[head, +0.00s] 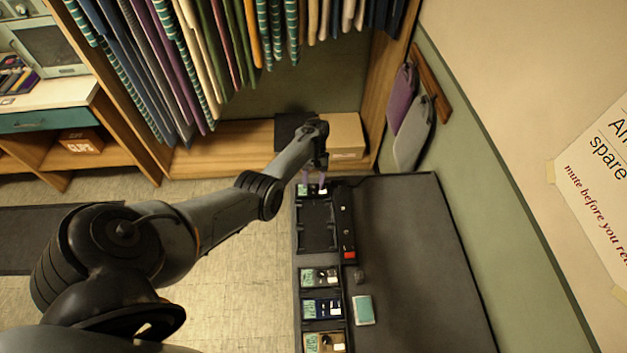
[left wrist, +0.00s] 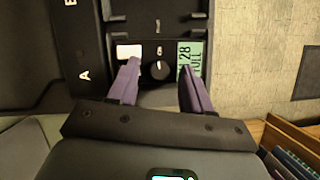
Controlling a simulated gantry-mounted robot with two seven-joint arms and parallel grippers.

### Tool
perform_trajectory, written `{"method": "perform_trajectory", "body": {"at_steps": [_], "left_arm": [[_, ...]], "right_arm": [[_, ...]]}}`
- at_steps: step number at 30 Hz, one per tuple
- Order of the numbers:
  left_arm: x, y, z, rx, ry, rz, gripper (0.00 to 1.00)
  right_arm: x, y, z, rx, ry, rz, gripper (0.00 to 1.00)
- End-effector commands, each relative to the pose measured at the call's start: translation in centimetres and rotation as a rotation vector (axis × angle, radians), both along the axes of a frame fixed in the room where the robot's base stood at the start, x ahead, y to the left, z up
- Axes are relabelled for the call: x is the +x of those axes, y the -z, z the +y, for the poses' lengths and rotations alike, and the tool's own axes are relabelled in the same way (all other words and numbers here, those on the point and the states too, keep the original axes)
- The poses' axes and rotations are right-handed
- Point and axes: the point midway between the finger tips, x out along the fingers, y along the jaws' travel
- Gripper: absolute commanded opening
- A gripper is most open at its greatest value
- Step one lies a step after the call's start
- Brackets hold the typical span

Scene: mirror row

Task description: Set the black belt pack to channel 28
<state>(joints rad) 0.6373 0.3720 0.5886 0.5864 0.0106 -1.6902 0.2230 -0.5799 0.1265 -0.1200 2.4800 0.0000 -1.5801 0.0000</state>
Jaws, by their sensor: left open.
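The black belt pack (head: 303,190) sits in the far end slot of the charger row, partly hidden under my left gripper (head: 313,180) in the head view. In the left wrist view its face shows a white label, a round black dial (left wrist: 159,71) with a pale mark, and a green display (left wrist: 190,60) whose readable part says 28 and FULL. My left gripper (left wrist: 159,68) is open, its purple fingers apart on either side of the dial. The right finger overlaps the display's edge. I cannot tell whether either finger touches the dial. My right gripper is not in view.
The charger row (head: 297,255) has empty slots, then several other packs, including a blue one (head: 322,307) and a tan one (head: 324,342). A strip with a red switch (head: 349,254) runs alongside. A teal-topped box (head: 364,310) lies on the dark table (head: 420,250), which is otherwise clear at right.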

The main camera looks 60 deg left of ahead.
Motion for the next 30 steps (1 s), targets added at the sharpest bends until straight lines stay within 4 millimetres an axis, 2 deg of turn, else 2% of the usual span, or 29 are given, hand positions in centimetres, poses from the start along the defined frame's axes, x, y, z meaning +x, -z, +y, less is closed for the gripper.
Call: {"method": "perform_trajectory", "body": {"at_steps": [11,18,24,30], "left_arm": [[1.4,-5.5,1.7,0.002,-0.001,-0.002,0.49],[2.2,-8.5,2.8,0.002,-0.001,-0.001,0.49],[2.5,-9.6,3.1,0.000,0.000,0.000,0.49],[2.5,-9.8,3.2,0.000,0.000,0.000,0.49]], "right_arm": [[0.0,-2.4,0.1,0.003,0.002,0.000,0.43],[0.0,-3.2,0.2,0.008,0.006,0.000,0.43],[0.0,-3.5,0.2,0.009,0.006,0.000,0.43],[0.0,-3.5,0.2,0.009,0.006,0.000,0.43]]}}
